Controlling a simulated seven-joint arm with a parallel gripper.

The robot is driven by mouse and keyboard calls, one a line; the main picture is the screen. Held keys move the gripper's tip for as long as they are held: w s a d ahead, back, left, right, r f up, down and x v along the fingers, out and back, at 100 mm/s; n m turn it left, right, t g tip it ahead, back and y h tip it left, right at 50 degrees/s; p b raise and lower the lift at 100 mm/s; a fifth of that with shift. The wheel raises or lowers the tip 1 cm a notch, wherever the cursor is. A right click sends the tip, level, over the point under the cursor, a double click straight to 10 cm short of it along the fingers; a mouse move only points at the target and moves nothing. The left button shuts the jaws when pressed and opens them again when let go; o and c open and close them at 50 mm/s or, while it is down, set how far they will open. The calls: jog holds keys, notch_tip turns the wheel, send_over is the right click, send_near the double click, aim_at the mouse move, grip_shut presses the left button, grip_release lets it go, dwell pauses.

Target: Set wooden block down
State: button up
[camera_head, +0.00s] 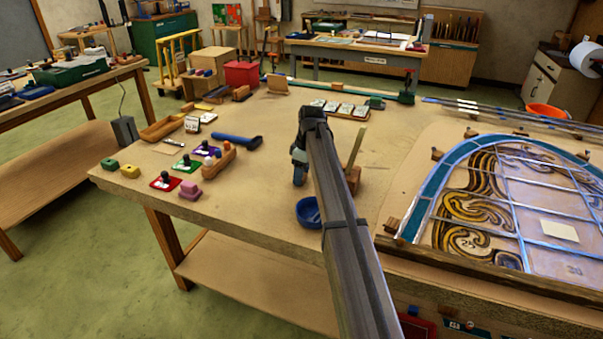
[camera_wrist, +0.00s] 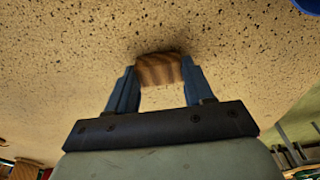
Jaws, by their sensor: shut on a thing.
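The wooden block (camera_wrist: 158,69) is brown with darker grain stripes. In the wrist view it sits between the tips of my gripper's two blue fingers (camera_wrist: 157,76), which press on its left and right sides. Speckled tan tabletop lies around and beyond it. I cannot tell whether the block touches the tabletop. In the head view my gripper (camera_head: 300,176) points down over the middle of the workbench (camera_head: 262,185), left of my arm. I cannot make out the held block there.
A blue bowl (camera_head: 308,211) stands close to my gripper, near the front edge. A blue-handled tool (camera_head: 236,140) and a wooden holder (camera_head: 218,163) lie to the left. The leaded panel (camera_head: 510,205) fills the right side. Bare tabletop lies left of my gripper.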

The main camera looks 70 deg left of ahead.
jog(key=shift+f, duration=0.1)
jog(key=o, duration=1)
notch_tip(320, 180, up, 12)
jog(key=w+d, duration=0.1)
jog(key=shift+w+d, duration=0.15)
